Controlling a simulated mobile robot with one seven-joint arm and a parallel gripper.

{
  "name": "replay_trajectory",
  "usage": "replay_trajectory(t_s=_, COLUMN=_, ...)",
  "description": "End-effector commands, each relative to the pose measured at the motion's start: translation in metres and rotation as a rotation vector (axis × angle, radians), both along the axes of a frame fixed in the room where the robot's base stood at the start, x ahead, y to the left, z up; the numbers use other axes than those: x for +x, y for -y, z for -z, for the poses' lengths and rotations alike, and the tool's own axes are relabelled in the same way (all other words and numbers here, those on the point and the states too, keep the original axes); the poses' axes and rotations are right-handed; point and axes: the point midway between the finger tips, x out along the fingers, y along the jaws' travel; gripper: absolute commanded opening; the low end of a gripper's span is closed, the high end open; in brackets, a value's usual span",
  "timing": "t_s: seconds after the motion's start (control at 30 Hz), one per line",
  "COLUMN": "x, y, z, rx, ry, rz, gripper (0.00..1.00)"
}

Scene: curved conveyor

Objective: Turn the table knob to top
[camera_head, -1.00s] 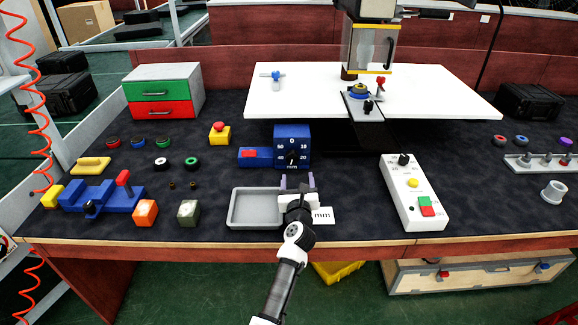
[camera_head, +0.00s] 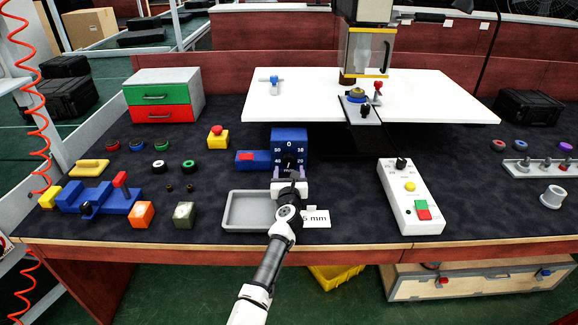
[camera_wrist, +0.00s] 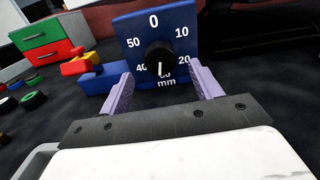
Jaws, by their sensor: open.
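A blue dial box (camera_head: 277,137) stands on the dark bench, marked in white with 0 at the top and "mm" at the bottom. Its round black knob (camera_head: 289,161) is partly hidden by my gripper in the head view. In the wrist view the knob (camera_wrist: 159,58) shows in full, its white line pointing down, near the lowest number. My gripper (camera_head: 289,176) is in front of the dial. In the wrist view the two purple fingers of my gripper (camera_wrist: 163,80) are apart, one either side of the knob and a little below it, not visibly touching it.
A grey tray (camera_head: 230,222) and a white "mm" card (camera_head: 317,219) lie in front of the dial. A blue block with a red top (camera_head: 250,157) is left of it. A white control box (camera_head: 430,227) stands right. A white tabletop (camera_head: 310,85) is behind.

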Motion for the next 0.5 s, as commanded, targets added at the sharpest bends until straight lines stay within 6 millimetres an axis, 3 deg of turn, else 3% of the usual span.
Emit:
replay_trajectory(t_s=0.2, x=0.033, y=0.0, z=0.002, rx=0.002, ry=-0.001, rz=0.0, gripper=0.64)
replay_trajectory(t_s=0.5, x=0.05, y=0.0, z=0.0, rx=0.0, ry=0.0, rz=0.0, gripper=0.64)
